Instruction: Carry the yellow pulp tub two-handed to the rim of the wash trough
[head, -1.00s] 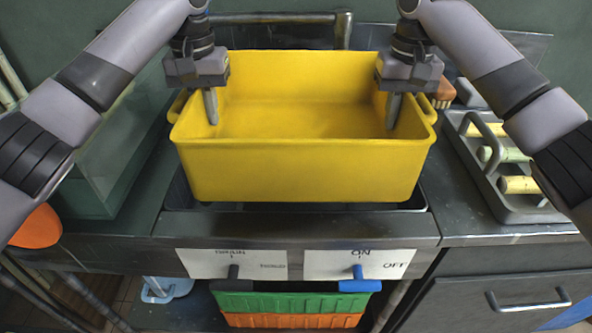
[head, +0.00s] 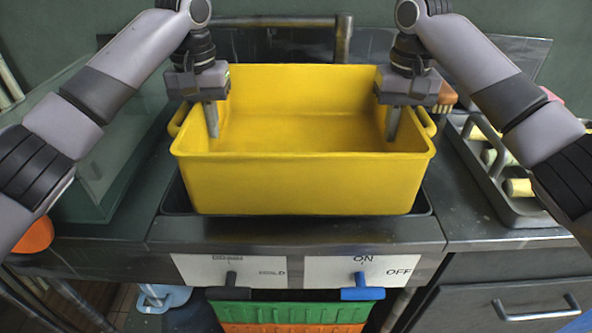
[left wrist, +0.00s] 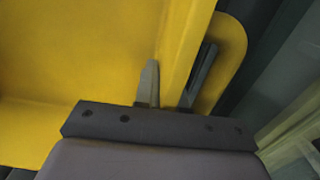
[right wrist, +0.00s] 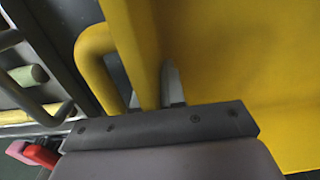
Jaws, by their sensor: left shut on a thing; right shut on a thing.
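The yellow pulp tub (head: 300,180) is in the middle of the head view, over the dark trough opening (head: 426,203) in the grey counter. It looks empty and level. My left gripper (head: 211,120) is shut on its left wall, one finger inside and one outside by the handle; the left wrist view shows the wall (left wrist: 185,45) between the fingers. My right gripper (head: 392,122) is shut on the right wall in the same way, and the right wrist view shows that wall (right wrist: 143,55) by the handle loop. I cannot tell whether the tub's base touches the trough.
A grey rack (head: 505,205) with pale rolls stands on the right counter. A glass-sided tank (head: 110,160) is at the left. A metal pipe (head: 344,38) runs behind the tub. Below the front edge are a black lever (head: 231,280) and a blue lever (head: 361,281).

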